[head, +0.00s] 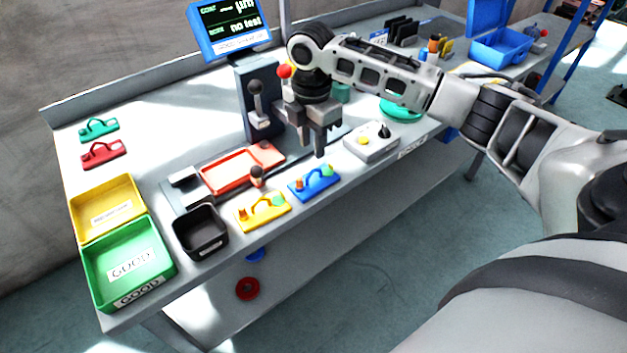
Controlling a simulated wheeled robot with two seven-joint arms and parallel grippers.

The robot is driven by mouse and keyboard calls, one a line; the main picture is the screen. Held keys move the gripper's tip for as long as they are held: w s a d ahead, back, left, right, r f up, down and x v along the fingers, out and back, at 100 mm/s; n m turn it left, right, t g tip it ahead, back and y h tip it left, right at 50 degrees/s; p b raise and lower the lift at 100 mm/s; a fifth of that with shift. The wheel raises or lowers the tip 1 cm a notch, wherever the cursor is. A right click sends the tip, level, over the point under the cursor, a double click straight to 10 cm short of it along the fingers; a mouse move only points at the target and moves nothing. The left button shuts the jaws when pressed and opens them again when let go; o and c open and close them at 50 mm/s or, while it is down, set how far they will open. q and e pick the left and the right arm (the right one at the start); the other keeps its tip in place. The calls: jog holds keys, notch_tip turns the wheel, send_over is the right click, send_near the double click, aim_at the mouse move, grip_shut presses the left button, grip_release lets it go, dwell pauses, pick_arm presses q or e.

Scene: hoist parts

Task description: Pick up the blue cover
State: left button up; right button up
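The blue cover (308,187), a flat plate with a raised arched handle and a light green round part, lies near the front edge of the workbench. My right gripper (312,148) points down just above and behind it, apart from it in the picture. Its two fingers are spread with a gap between them, and nothing shows in the gap. My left gripper is not in view.
A yellow cover (262,215) lies left of the blue one. Nearby are a black bin (201,232), a red tray (232,172) and a grey control box (372,146). Green (130,270) and yellow (106,207) bins stand at left. A monitor stand (258,95) rises behind.

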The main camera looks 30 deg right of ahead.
aim_at(313, 170)
notch_tip(313, 170, down, 3)
jog(key=shift+s+f+p, duration=0.15)
jog(key=shift+f, duration=1.2)
jog(key=shift+s+f+p, duration=0.15)
jog(key=shift+f, duration=1.15)
grip_shut()
jog(key=shift+r, duration=0.1)
